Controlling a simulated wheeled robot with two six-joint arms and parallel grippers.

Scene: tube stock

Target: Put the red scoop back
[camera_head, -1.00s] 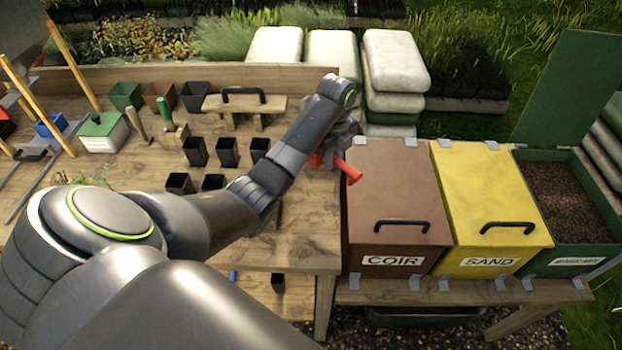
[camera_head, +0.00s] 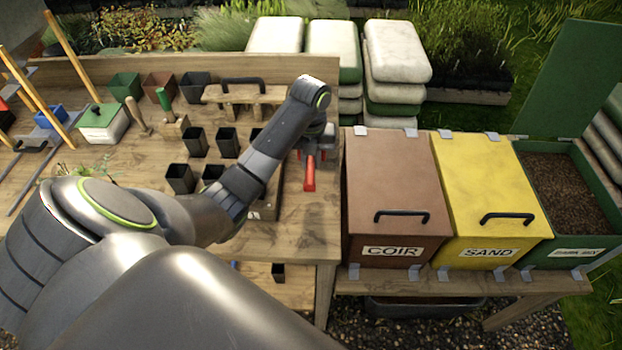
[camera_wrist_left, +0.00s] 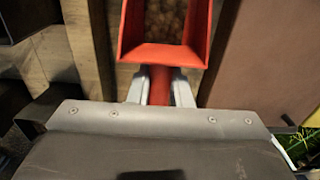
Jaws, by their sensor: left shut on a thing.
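The red scoop (camera_head: 309,174) hangs from my left gripper (camera_head: 316,146) over the right end of the wooden bench, beside the coir bin. In the left wrist view the red scoop (camera_wrist_left: 166,52) points away from the gripper, and brown grainy stuff shows inside its tray or just beyond it; I cannot tell which. My left gripper (camera_wrist_left: 160,92) is shut on its red handle, with a grey finger on each side. My arm hides part of the bench behind it. My right gripper is not in view.
The brown coir bin (camera_head: 390,190) and yellow sand bin (camera_head: 487,190) are closed. The green bin (camera_head: 590,254) at right stands open with dark mix. Several black pots (camera_head: 228,143) stand left of my forearm. A wooden stand with a black handle (camera_head: 243,95) is behind them.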

